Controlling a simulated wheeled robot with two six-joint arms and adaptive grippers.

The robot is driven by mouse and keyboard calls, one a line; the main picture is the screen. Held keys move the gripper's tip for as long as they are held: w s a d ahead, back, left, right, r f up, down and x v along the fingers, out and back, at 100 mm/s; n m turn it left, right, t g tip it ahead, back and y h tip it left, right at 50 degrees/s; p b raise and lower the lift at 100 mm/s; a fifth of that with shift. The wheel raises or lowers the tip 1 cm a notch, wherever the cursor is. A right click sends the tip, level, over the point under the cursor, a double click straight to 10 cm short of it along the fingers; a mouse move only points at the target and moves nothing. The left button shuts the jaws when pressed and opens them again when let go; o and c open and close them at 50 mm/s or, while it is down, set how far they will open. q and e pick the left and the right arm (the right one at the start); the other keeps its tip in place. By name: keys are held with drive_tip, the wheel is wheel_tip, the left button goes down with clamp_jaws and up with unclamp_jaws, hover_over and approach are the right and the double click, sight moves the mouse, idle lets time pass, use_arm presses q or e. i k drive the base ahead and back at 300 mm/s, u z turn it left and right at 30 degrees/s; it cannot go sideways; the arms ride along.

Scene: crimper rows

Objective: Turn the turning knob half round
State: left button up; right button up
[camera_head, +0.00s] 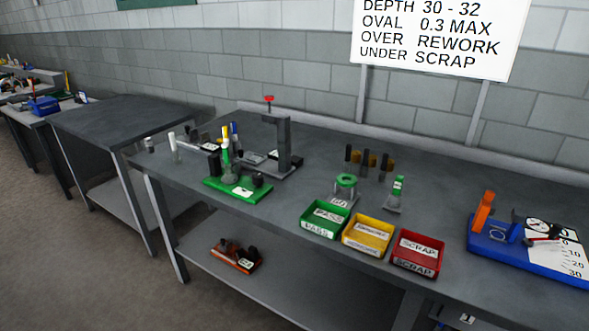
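Neither of my grippers is in view. No part is clearly marked as the turning knob. A small dark round knob-like piece (258,181) sits on the right part of a green base (226,192) on the long grey workbench. A green upright part (228,172) stands on the same base. A round green-topped part (346,181) stands on a small grey stand near the bench's middle. The details of these parts are too small to tell how any knob is turned.
A press-like stand (284,142) with a red top stands behind the green base. Green (320,233), yellow (365,249) and red (416,272) trays line the front edge. A blue fixture (494,253) is at right. A second grey table (125,114) stands left.

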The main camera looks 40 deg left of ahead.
sight(256, 179)
drive_tip(key=u, duration=0.25)
drive_tip(key=i, duration=1.05)
drive_tip(key=u, duration=0.5)
